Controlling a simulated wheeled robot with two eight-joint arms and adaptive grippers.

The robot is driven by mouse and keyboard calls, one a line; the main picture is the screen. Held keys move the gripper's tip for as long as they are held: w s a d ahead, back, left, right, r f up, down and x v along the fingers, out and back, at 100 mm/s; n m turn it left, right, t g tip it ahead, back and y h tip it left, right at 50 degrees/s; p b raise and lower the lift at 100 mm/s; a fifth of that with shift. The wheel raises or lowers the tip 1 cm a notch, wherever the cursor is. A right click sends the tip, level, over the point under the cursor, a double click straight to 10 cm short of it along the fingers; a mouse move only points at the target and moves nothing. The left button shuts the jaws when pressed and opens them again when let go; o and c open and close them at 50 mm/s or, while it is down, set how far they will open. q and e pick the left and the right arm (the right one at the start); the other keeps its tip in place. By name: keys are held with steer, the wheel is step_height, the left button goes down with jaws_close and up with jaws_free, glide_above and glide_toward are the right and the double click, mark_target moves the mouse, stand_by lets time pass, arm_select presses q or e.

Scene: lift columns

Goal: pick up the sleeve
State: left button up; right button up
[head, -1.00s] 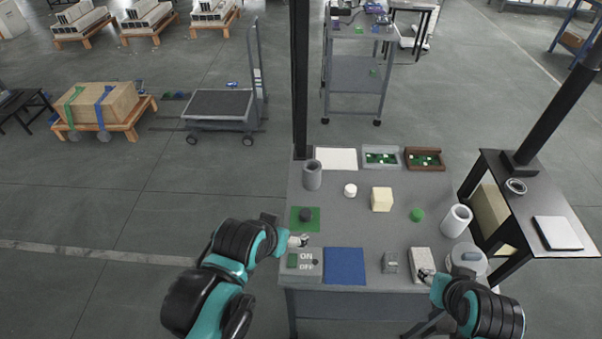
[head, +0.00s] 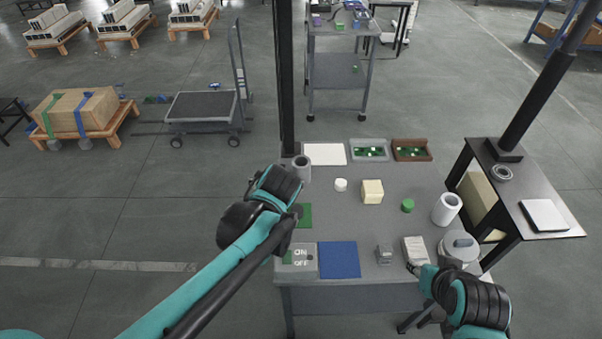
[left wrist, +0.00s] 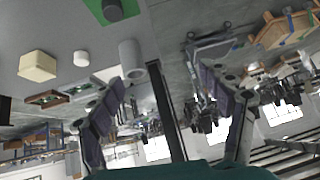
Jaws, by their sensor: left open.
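The sleeve appears to be the grey hollow cylinder (head: 302,170), standing upright at the table's back left corner; its lower left side is partly covered by my left arm. In the left wrist view the grey cylinder (left wrist: 130,58) is above the tip of the left-hand finger, not between the fingers. My left gripper (left wrist: 168,88) is open and empty; in the head view my own arm hides it. My right gripper (head: 414,268) is low at the front right, beside a pale box (head: 414,250); its fingers are too small to read.
A dark post (head: 285,80) rises right beside the sleeve. A white round piece (head: 341,185), cream block (head: 372,191), green piece (head: 407,205) and white hollow cylinder (head: 447,208) stand on the table (head: 350,225). A switch box (head: 302,262) and blue mat (head: 339,260) lie in front.

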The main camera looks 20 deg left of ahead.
mark_target(305, 170)
arm_select(q)
steer(key=w+d+f+n+t+y, duration=0.1)
steer(key=w+f, duration=0.3)
steer(key=w, duration=0.2)
steer(key=w+d+f+n+t+y+b, duration=0.1)
steer(key=w+f+n+y, duration=0.1)
steer(key=w+f, duration=0.2)
steer(key=w+d+f+n+t+y+b, duration=0.1)
steer(key=w+f, duration=0.4)
steer(key=w, duration=0.3)
steer(key=shift+w+d+y, duration=0.2)
steer(key=shift+w+y, duration=0.1)
steer(key=shift+y, duration=0.1)
steer(key=shift+w+d+f+n, duration=0.1)
steer(key=shift+w+f+n, duration=0.2)
steer(key=shift+f, duration=0.2)
steer(key=b+x, duration=0.1)
steer(key=x, duration=0.1)
steer(key=shift+w+f, duration=0.15)
steer(key=shift+w, duration=0.05)
steer(key=b+x, duration=0.1)
steer(key=x, duration=0.1)
steer(key=b+x, duration=0.1)
steer(key=x, duration=0.2)
steer(key=shift+w+a, duration=0.1)
steer(key=shift+a, duration=0.2)
steer(key=shift+r, duration=0.2)
steer(key=c, duration=1.5)
